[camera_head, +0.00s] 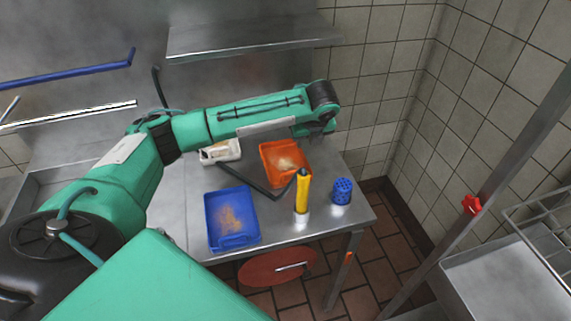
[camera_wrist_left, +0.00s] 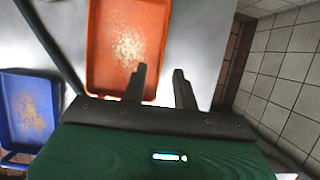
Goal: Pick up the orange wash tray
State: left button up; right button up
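The orange wash tray (camera_head: 270,154) lies on the metal table in the head view, with pale crumb-like bits inside. It also shows in the left wrist view (camera_wrist_left: 105,72), upper left of centre. My left gripper (camera_head: 318,131) is just beyond the tray's far right side in the head view, partly hidden by its arm. In the left wrist view the two fingers (camera_wrist_left: 159,72) are apart with nothing held. The tray's right edge appears between them in that picture; I cannot tell the height gap. My right gripper is not in view.
A blue tray (camera_head: 213,209) with bits inside lies nearer on the table (camera_head: 178,229). A yellow bottle (camera_head: 302,190) and a blue perforated holder (camera_head: 342,191) stand at the right. A white container (camera_head: 235,150) is left of the orange tray. A metal shelf (camera_head: 250,40) hangs above.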

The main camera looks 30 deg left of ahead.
aim_at(303, 154)
pick_arm(q)
jog(key=x, duration=0.4)
jog(key=p+x, duration=0.1)
jog(key=x, duration=0.3)
jog(key=shift+w+f, duration=0.25)
jog(key=shift+w, duration=0.05)
grip_shut()
